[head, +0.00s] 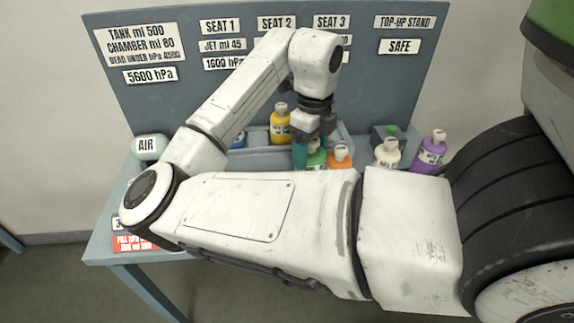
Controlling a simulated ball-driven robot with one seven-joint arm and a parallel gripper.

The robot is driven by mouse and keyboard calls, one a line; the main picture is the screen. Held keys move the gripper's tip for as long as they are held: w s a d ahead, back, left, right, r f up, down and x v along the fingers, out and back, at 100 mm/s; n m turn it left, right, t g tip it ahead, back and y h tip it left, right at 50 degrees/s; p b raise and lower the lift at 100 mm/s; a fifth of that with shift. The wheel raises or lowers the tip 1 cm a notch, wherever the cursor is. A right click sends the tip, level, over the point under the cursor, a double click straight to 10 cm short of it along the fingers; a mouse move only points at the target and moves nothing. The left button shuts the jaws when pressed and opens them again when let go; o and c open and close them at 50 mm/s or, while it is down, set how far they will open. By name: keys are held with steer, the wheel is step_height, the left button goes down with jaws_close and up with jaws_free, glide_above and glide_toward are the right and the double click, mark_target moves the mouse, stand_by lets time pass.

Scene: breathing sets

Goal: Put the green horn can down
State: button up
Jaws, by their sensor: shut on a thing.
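The green horn can (316,159) shows in the head view just right of the middle, below my gripper. My gripper (314,143) points down and is shut on the green can at its top. My own forearm hides the can's lower part, so I cannot tell whether its base touches the table or hangs above it. The can looks about upright.
An orange can (340,157) stands close right of the green can. A yellow can (280,124) and a blue can (238,139) are in the seat rack (262,157). A cream can (387,153) and a purple can (431,150) stand right. The labelled panel (180,98) rises behind.

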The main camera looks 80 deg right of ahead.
steer(key=w+d+f+p, duration=0.1)
steer(key=w+d+f, duration=0.1)
steer(key=f, duration=0.3)
steer(key=w+d+f+p, duration=0.1)
steer(key=w+d+f, duration=0.1)
steer(key=w+f, duration=0.2)
steer(key=shift+f, duration=0.55)
steer(key=shift+f, duration=0.15)
steer(key=o, duration=1.6)
step_height(320, 180, up, 12)
steer(key=b, duration=0.1)
steer(key=shift+r+b, duration=0.2)
steer(key=shift+b, duration=0.2)
